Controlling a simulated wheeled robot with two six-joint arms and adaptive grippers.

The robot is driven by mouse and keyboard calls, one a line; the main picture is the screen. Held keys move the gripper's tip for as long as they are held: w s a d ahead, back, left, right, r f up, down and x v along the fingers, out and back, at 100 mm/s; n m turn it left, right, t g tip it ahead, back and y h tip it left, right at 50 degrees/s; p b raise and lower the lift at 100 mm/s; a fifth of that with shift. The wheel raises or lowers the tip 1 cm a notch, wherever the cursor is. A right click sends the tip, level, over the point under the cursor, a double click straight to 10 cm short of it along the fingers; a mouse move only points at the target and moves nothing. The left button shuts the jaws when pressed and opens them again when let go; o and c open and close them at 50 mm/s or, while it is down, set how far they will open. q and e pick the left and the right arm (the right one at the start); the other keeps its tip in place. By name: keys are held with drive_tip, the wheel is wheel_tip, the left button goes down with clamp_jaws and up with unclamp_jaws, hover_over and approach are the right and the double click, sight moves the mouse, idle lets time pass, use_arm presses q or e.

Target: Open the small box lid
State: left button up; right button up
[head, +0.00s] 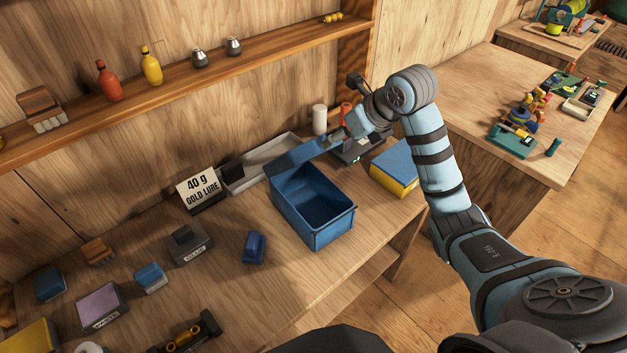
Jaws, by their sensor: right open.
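The small blue box (312,214) stands on the wooden workbench, and its empty-looking inside shows from above. Its blue lid (302,156) is raised at the back edge of the box. My right gripper (341,134) is at the right end of the raised lid, with its fingertips at or very near the lid's edge. It is open; I cannot tell whether it touches the lid. My left gripper is not in view.
A blue and yellow box (396,168) is to the right. A small blue item (254,247) lies left of the box.

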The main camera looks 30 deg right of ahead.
drive_tip(key=p+v, duration=0.1)
drive_tip(key=v, duration=0.6)
idle(0.4)
